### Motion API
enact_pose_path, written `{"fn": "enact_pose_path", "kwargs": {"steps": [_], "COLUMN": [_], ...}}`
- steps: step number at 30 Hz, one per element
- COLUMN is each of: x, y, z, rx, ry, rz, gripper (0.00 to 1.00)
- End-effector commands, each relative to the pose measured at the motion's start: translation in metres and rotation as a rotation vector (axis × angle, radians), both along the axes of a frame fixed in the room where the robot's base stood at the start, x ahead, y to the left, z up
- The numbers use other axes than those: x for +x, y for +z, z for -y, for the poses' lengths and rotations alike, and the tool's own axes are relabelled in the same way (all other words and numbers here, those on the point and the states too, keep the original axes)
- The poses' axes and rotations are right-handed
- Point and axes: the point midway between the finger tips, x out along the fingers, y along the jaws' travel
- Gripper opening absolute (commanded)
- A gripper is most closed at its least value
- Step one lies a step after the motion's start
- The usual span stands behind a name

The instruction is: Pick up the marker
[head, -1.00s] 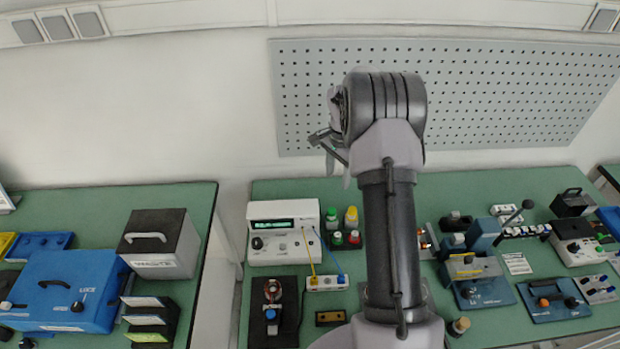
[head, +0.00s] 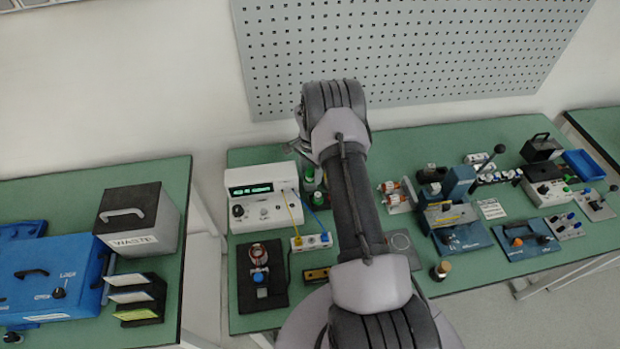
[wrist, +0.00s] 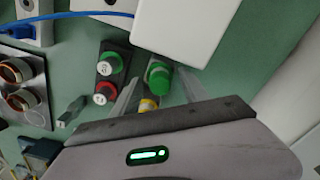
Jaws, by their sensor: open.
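I cannot tell for sure which is the marker. My gripper (wrist: 159,80) is open and empty. Its two fingers show on either side of the large green cap and the yellow one, seemingly above them. The yellow one is partly hidden by my gripper body.
The white test meter (head: 264,195) with yellow and blue leads stands close left of the group. A socket block (head: 311,242) and a dark stator fixture (head: 262,275) lie in front. Two copper-coloured coils (head: 390,187) and a blue press (head: 460,205) stand to the right.

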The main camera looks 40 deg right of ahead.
Motion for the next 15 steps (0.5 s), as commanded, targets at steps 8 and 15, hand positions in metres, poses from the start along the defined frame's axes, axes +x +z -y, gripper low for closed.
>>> {"fn": "enact_pose_path", "kwargs": {"steps": [8, 15], "x": [0.0, 0.0001], "y": [0.0009, 0.0011], "z": [-0.0001, -0.0001], "rx": [0.0, 0.0], "ry": [0.0, 0.0], "rz": [0.0, 0.0], "gripper": [0.17, 0.0]}}
